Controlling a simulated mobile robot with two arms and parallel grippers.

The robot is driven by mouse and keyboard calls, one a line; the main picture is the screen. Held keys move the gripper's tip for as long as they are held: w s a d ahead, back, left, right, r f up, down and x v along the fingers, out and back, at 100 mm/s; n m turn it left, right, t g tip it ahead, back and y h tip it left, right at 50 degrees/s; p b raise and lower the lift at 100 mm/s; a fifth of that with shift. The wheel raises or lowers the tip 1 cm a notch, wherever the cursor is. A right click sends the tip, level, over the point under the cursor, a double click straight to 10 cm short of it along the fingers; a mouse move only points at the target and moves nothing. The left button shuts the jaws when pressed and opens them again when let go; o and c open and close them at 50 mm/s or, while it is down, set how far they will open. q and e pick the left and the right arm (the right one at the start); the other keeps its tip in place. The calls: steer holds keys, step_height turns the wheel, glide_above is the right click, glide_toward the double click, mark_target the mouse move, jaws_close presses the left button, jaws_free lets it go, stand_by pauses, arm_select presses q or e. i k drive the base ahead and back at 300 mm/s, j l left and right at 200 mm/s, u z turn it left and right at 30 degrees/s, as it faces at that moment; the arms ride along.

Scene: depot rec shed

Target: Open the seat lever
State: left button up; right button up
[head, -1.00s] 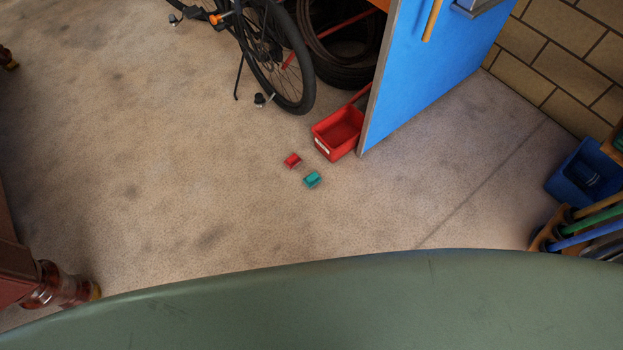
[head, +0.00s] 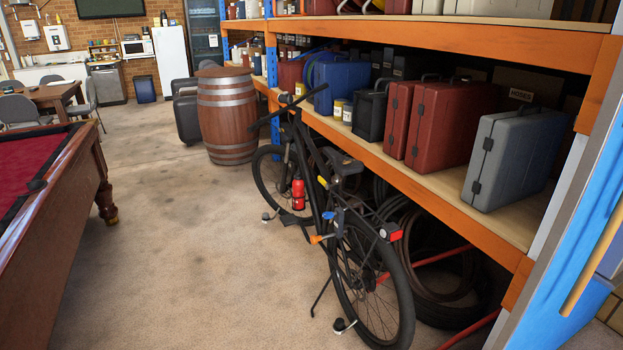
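A black bicycle (head: 345,235) stands upright on its kickstand, in front of the orange shelving. Its black saddle (head: 343,161) is above the rear half of the frame. A small blue part (head: 329,215) and an orange part (head: 318,239) show on the bike below the saddle. They are too small to tell whether either is the seat lever, or whether a lever is open or shut. Neither of my grippers is in view.
An orange shelf (head: 430,160) with several cases runs behind the bike. A wooden barrel (head: 227,115) stands beyond it. A pool table (head: 40,200) is at the left and a blue door (head: 580,230) at the right. The floor (head: 190,270) between the table and bike is clear.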

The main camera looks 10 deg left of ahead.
mark_target(327, 186)
steer(key=i+j, duration=0.5)
steer(key=i+j+z, duration=0.1)
steer(key=i+j, duration=0.9)
steer(key=i+j+z, duration=0.15)
steer(key=i+j, duration=0.85)
steer(key=j, duration=0.15)
steer(key=i+j+z, duration=0.1)
steer(key=i+j, duration=0.35)
steer(key=j, duration=0.15)
